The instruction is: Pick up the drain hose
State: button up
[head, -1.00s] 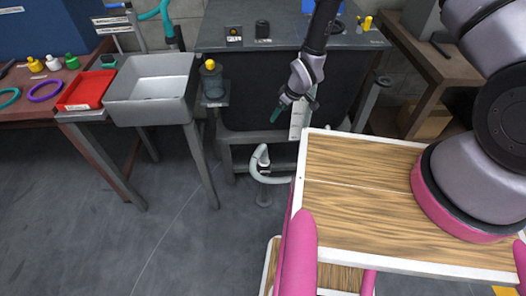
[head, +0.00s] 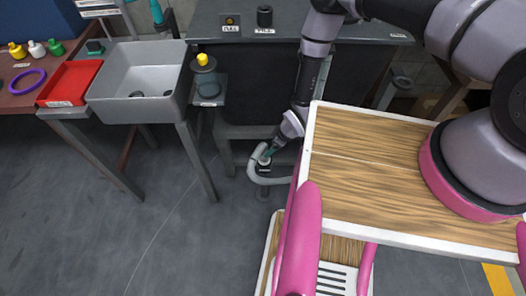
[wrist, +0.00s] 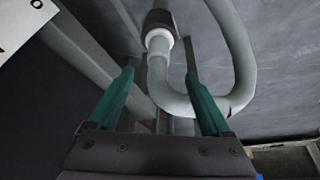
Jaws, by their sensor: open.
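The drain hose (head: 262,177) is a pale grey curved tube below the dark bench, left of my wooden-topped base in the head view. In the wrist view the drain hose (wrist: 181,101) bends in a U, with a white collar and a dark fitting at its upper end. My gripper (head: 268,153) reaches down beside the hose's upper end. In the wrist view my gripper (wrist: 160,80) is open, its two green fingers on either side of the hose's near leg. Nothing is held. I cannot tell whether a finger touches the hose.
A grey sink (head: 140,83) on legs stands at the left, beside a red tray (head: 68,84) on a table. The dark bench (head: 235,85) stands behind the hose. A small side shelf holds a yellow-topped jar (head: 205,78). The floor at the front left is clear.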

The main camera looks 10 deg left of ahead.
send_over(260, 160)
jog(key=d, duration=0.3)
jog(key=shift+w+a+f, duration=0.1)
jog(key=shift+w+f, duration=0.1)
jog(key=shift+f, duration=1.4)
jog(key=shift+w+a+f, duration=0.1)
jog(key=shift+w+f, duration=0.05)
jog(key=shift+f, duration=1.45)
grip_shut()
